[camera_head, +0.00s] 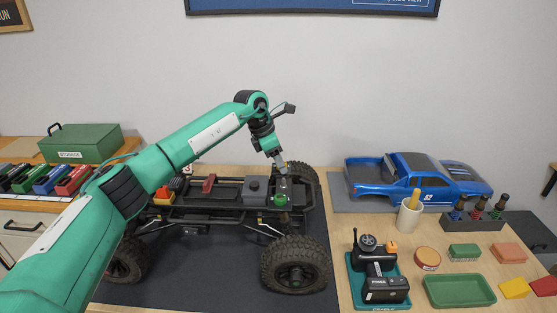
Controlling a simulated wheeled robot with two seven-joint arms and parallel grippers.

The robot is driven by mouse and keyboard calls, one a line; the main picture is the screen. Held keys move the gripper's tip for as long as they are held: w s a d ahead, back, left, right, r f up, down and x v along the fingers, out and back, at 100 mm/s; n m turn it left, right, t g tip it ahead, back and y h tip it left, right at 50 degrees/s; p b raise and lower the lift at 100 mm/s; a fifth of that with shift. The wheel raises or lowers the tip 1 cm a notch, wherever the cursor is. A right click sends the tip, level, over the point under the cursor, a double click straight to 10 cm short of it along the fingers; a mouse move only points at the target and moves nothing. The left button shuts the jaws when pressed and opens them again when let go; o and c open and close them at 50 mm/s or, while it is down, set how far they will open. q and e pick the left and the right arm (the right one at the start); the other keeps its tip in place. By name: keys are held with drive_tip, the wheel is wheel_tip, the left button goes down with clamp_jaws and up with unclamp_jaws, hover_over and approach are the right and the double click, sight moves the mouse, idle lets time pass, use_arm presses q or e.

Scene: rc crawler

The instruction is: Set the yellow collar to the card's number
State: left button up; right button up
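The crawler chassis (225,205) stands on a dark mat, its big black tyres (297,277) toward me. My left gripper (282,168) points down over the right end of the chassis, above a small green part (280,198) by the shock tower. The fingers are too small and overlapped by chassis parts to tell whether they are open or touching anything. No readable number card shows. My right gripper is not in view.
Right of the mat are a blue truck body (420,178), a cream cup (408,219) with a yellow handle, a black controller (386,290) on a green stand, a tool block (475,222) and an empty green tray (459,291). A green storage box (80,145) stands at far left.

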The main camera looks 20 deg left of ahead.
use_arm(q)
drive_tip(key=shift+a+r, duration=0.1)
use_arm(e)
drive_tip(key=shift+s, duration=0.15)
use_arm(q)
drive_tip(key=shift+a+r, duration=0.1)
drive_tip(key=shift+r, duration=0.2)
drive_tip(key=b+v, duration=0.1)
drive_tip(key=v, duration=1.2)
drive_tip(key=shift+b, duration=0.3)
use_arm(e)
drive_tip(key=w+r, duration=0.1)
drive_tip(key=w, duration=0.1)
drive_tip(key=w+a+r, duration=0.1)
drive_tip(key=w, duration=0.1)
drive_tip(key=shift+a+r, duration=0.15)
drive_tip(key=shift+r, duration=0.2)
use_arm(q)
drive_tip(key=shift+s+f, duration=0.15)
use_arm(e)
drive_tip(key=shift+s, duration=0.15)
